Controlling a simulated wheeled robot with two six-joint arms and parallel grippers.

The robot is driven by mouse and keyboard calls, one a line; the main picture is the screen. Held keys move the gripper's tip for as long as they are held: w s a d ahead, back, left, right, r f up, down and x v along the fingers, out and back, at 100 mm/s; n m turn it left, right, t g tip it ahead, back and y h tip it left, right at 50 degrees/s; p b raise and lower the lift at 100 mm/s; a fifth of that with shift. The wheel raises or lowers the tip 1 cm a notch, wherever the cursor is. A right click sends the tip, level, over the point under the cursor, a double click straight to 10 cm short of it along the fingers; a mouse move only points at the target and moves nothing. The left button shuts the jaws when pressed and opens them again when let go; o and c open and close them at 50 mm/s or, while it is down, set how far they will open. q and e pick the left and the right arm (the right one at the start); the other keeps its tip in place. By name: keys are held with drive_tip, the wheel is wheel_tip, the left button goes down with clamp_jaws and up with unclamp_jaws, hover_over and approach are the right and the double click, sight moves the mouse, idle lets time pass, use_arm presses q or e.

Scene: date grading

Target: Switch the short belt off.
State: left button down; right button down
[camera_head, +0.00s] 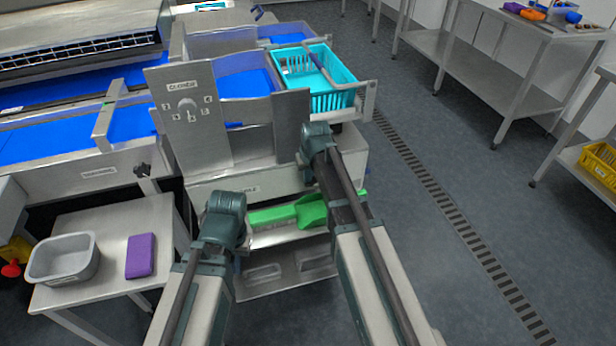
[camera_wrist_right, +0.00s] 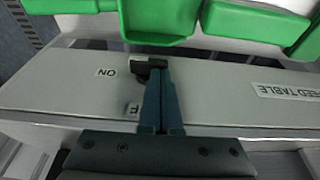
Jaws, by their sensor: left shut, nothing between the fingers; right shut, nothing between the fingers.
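A black switch (camera_wrist_right: 150,66) sits on a pale metal face in the right wrist view, beside an ON label (camera_wrist_right: 107,72). A second label (camera_wrist_right: 133,109) is partly hidden by my fingers. My right gripper (camera_wrist_right: 158,82) is shut and empty, its fingertips right at the switch; I cannot tell whether they touch. In the head view my right gripper (camera_head: 318,138) is at the front of the feed table (camera_head: 232,190), hiding the switch. A short blue belt (camera_head: 248,85) runs behind the upright panels. My left gripper (camera_head: 225,207) is shut and empty, low in front of the machine.
A turquoise crate (camera_head: 335,100) is at the belt's right end. Green scoops (camera_head: 313,210) lie on a shelf below. A side table (camera_head: 110,232) holds a grey tub (camera_head: 63,262) and a purple block (camera_head: 140,255).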

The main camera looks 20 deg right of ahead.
drive_tip(key=shift+a+f+h+b, duration=0.2)
drive_tip(key=shift+a+h+b, duration=0.15)
drive_tip(key=shift+h, duration=0.45)
drive_tip(key=f+h+b, duration=0.1)
drive_tip(key=h+b, duration=0.2)
drive_tip(key=b, duration=0.2)
drive_tip(key=a+f+n+h+b, duration=0.1)
drive_tip(key=h+b, duration=0.2)
drive_tip(key=b, duration=0.1)
drive_tip(key=a+f+n+t+h+b, duration=0.1)
drive_tip(key=f+h+b, duration=0.1)
drive_tip(key=h+b, duration=0.2)
drive_tip(key=shift+a+f+b, duration=0.1)
drive_tip(key=shift+a+b, duration=0.05)
drive_tip(key=shift+b, duration=0.65)
drive_tip(key=shift+r, duration=0.3)
